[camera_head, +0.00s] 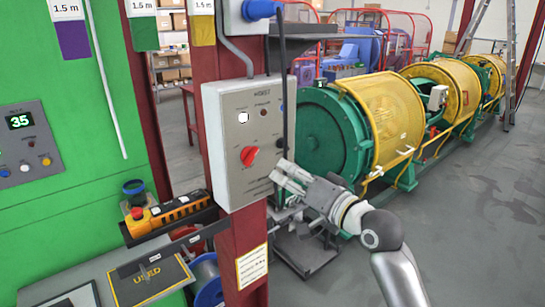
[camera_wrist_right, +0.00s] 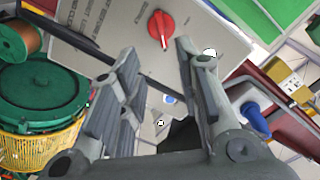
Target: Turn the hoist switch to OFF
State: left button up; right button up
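The hoist switch is a red rotary knob (camera_head: 249,156) on the front of a light grey box (camera_head: 228,178) labelled HOIST, mounted on a red post. The knob sits at a slant; its label is too small to read. It also shows in the right wrist view (camera_wrist_right: 161,28), with a white mark near its lower end. My right gripper (camera_head: 279,174) is at the right edge of the box, below and right of the knob. Its fingers (camera_wrist_right: 157,54) are spread apart and empty, and the knob lies beyond their tips, apart from them. My left gripper is not in view.
An orange and black pendant (camera_head: 180,208) lies on a holder at lower left. The green and yellow strander (camera_head: 385,115) stands behind on the right. The floor at lower right is clear.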

aim_at(254, 156)
jog(key=p+x, duration=0.3)
jog(key=x, duration=0.7)
jog(key=shift+a+r, duration=0.15)
jog(key=shift+a, duration=0.05)
jog(key=shift+w+a+p, duration=0.25)
jog(key=shift+w+p, duration=0.05)
jog(key=shift+w, duration=0.1)
grip_shut()
